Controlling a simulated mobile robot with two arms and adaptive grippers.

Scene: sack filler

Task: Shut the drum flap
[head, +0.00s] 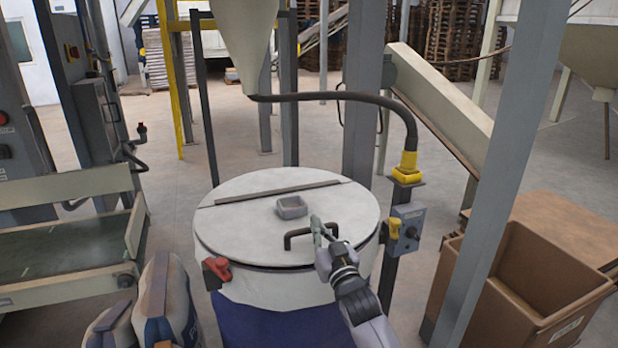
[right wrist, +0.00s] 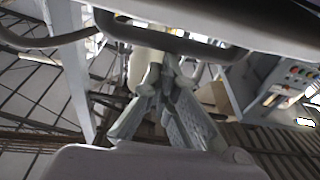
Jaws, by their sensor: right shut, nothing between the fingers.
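The drum flap (head: 245,225) is the pale front part of the round drum top, in front of a dark straight hinge strip (head: 278,194). It lies flat or almost flat on the drum (head: 270,288); a dark line runs under its front edge. A dark bar handle (head: 300,236) stands near its front, and it also spans the top of the right wrist view (right wrist: 175,40). My right gripper (head: 318,228) is shut and empty, at the handle's right end; I cannot tell whether it touches. My left gripper is not in view.
A red latch (head: 217,269) is on the drum's front left. Filled sacks (head: 165,300) stand front left.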

